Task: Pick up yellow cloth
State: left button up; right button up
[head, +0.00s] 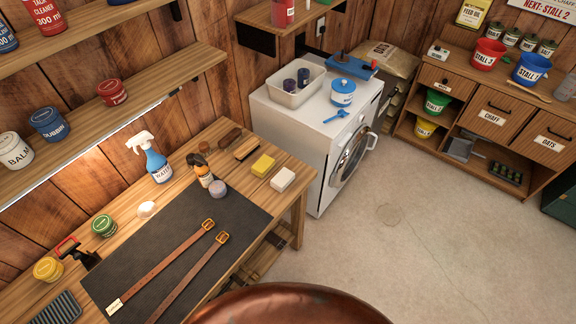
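I see nothing that is clearly a yellow cloth. A small yellow block (263,165), which looks like a sponge or folded cloth, lies on the wooden workbench (232,134) near its far right end. A white block (283,179) lies beside it, apart from it. Neither of my grippers is in view.
A dark mat (185,245) with two leather straps (165,270) covers much of the bench. A spray bottle (155,162), brushes (246,147) and jars stand behind. A brown rounded object (290,306) blocks the bottom edge. A white washer (325,140) adjoins the bench; the floor right is clear.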

aim_at(262, 167)
jog(key=z, duration=0.55)
jog(key=i, duration=0.7)
jog(key=u, duration=1.2)
